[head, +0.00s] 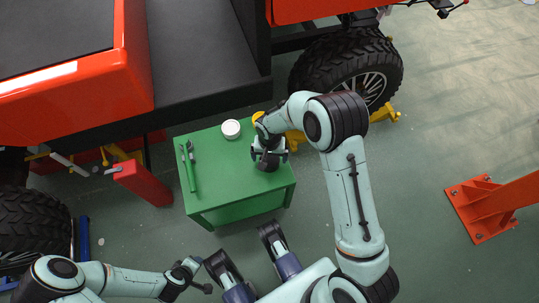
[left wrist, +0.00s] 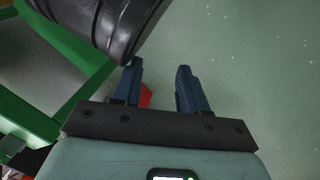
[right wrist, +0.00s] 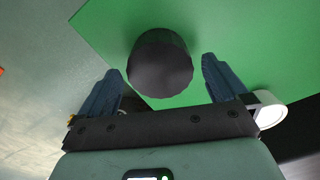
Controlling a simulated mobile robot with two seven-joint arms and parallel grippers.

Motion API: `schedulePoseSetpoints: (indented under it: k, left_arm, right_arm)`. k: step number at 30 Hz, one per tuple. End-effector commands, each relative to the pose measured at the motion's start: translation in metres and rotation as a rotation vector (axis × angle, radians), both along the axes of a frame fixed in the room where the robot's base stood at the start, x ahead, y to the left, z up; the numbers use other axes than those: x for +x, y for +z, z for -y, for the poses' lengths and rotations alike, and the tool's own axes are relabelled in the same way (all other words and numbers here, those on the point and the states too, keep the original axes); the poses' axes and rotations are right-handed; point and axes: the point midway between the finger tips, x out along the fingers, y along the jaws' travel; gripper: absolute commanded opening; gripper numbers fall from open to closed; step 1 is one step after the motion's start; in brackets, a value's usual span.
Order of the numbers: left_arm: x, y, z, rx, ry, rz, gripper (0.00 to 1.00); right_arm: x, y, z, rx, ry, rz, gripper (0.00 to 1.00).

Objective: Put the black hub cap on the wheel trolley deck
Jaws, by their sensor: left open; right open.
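The black hub cap (right wrist: 160,66) is a dark, round piece on the green tabletop. My right gripper (head: 268,157) hangs over the right part of that tabletop. In the right wrist view, my right gripper (right wrist: 161,68) is open, with the cap showing between its fingers; I cannot tell whether they touch it. My left gripper (left wrist: 156,68) is open and empty, low in front of the table. Yellow parts (head: 384,113) show by the wheel at upper right and may belong to the wheel trolley. I cannot make out its deck.
The green table (head: 235,205) also holds a white ring-like part (head: 231,129) and green-handled tools (head: 190,168). A big tyre (head: 310,65) and the red vehicle (head: 135,70) stand behind. An orange stand (head: 485,205) is at right, with clear floor before it.

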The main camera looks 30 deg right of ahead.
Motion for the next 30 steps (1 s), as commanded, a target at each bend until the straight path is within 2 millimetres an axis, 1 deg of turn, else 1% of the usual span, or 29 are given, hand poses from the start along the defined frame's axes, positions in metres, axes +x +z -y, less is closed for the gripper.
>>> schedulePoseSetpoints:
  k: [4,5,12,13,15,18,21,25,30]
  left_arm:
    - [-0.010,-0.004,-0.001,-0.002,0.001,-0.032,0.43]
    - [-0.014,-0.003,-0.002,-0.003,0.002,-0.042,0.43]
    - [0.022,0.033,0.003,0.004,-0.003,0.080,0.43]
    - [0.020,0.035,0.005,0.000,-0.006,0.074,0.43]
    - [0.008,0.038,0.010,-0.012,-0.015,0.044,0.43]
    - [-0.001,0.043,0.015,-0.026,-0.024,0.018,0.43]
    - [-0.007,0.047,0.018,-0.034,-0.031,0.001,0.43]
    - [-0.013,0.050,0.021,-0.042,-0.038,-0.015,0.43]
    - [-0.016,0.050,0.022,-0.045,-0.039,-0.022,0.43]
  right_arm:
    - [0.000,0.000,0.000,0.000,0.000,0.000,1.00]
    - [0.000,0.004,0.000,0.000,0.000,0.001,1.00]
    - [0.001,0.063,0.000,0.001,0.000,0.006,1.00]
    - [0.001,0.071,0.000,0.000,0.001,0.006,1.00]
    - [0.001,0.087,0.000,0.000,0.001,0.005,1.00]
    - [0.000,0.106,0.000,0.001,0.001,0.004,1.00]
    - [0.000,0.120,0.000,0.000,0.000,0.003,1.00]
    - [0.000,0.131,0.000,0.000,0.000,0.001,1.00]
    - [0.000,0.134,0.000,0.001,0.000,0.001,1.00]
